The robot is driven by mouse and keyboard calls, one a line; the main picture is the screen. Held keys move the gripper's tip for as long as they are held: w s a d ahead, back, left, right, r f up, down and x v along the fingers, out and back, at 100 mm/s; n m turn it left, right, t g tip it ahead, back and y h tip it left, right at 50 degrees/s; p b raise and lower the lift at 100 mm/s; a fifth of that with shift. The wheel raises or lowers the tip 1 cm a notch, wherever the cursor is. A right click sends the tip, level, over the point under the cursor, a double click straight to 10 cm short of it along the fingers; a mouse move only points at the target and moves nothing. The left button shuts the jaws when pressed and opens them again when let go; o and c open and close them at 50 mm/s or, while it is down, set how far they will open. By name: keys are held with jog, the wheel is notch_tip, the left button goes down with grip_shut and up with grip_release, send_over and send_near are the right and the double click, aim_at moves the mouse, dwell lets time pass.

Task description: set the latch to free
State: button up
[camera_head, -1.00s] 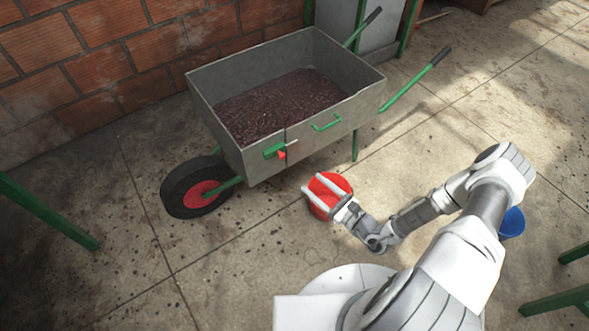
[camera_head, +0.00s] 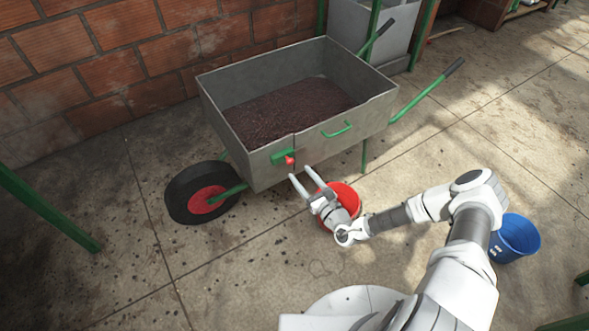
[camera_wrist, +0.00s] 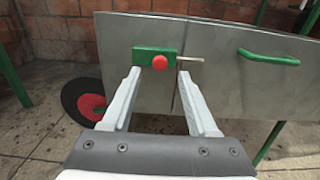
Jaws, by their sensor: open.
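The latch (camera_head: 284,157) is a green block with a red knob (camera_head: 290,161) on the near side wall of the grey wheelbarrow (camera_head: 320,148). In the wrist view the green latch (camera_wrist: 143,57) shows its red knob (camera_wrist: 160,62) and a thin metal bolt (camera_wrist: 190,60) reaching right across the seam in the wall. My gripper (camera_head: 301,178) is open and empty, its fingers pointing at the wall just below and right of the knob. In the wrist view the knob shows between the fingertips, nearer the left one. I cannot tell any contact.
A green handle (camera_head: 338,129) sits on the wall right of the latch. Dark pulp (camera_head: 290,110) lies in the wheelbarrow. A red bucket (camera_head: 349,195) stands below my gripper, and a blue bucket (camera_head: 517,238) stands at the right. A brick wall (camera_head: 120,60) is behind.

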aim_at(291, 163)
jog(key=b+x, duration=0.1)
jog(key=x, duration=0.4)
jog(key=shift+s, duration=0.1)
grip_shut()
dwell(1.3)
